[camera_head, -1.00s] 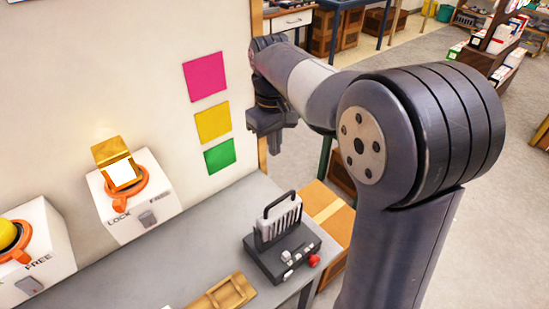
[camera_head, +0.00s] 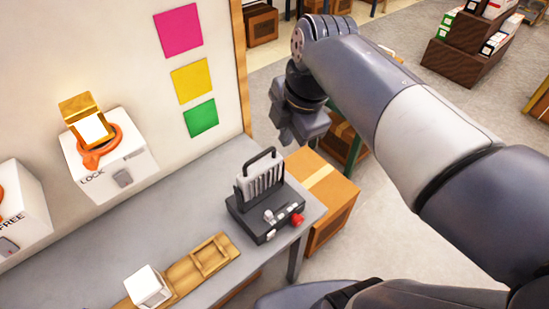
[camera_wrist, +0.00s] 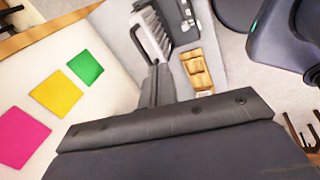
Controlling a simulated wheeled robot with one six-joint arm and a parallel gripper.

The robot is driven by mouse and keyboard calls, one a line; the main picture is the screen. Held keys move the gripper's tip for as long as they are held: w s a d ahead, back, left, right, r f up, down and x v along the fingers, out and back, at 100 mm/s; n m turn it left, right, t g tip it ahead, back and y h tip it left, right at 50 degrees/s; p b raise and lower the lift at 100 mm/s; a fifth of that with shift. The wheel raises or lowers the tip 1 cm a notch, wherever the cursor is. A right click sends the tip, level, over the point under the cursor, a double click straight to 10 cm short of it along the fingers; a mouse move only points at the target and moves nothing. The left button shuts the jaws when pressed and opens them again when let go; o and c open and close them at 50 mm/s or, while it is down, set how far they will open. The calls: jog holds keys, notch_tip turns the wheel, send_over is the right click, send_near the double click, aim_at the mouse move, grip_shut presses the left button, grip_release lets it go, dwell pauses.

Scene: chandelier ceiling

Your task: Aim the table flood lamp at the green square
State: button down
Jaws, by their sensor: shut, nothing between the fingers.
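The table flood lamp (camera_head: 265,204) stands on the grey table near its right end. It has a dark base, a pale ribbed head, a black handle on top, and a red knob (camera_head: 297,220) at the front right. The green square (camera_head: 200,118) is on the wall, lowest of three squares; it also shows in the wrist view (camera_wrist: 86,67). My gripper (camera_head: 298,138) is shut and empty, apart from the lamp, above and right of it in the head view. In the wrist view part of the lamp (camera_wrist: 152,36) shows beyond the fingers.
Yellow (camera_head: 192,77) and magenta (camera_head: 179,30) squares are above the green one. A white box marked LOCK (camera_head: 118,170) is at left, with another box (camera_head: 20,212) beside it. A wooden tray (camera_head: 210,258) lies left of the lamp. A cardboard box (camera_head: 322,193) stands beside the table end.

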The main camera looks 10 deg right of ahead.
jog(key=s+n, duration=0.1)
jog(key=n, duration=0.1)
jog(key=p, duration=0.2)
send_over(265, 169)
jog(key=s, duration=0.1)
notch_tip(265, 169, down, 11)
jog(key=shift+d+r, duration=0.2)
jog(key=shift+d, duration=0.2)
jog(key=shift+a, duration=0.1)
jog(key=shift+w+a, duration=0.3)
jog(key=shift+w, duration=0.25)
jog(key=shift+s, duration=0.1)
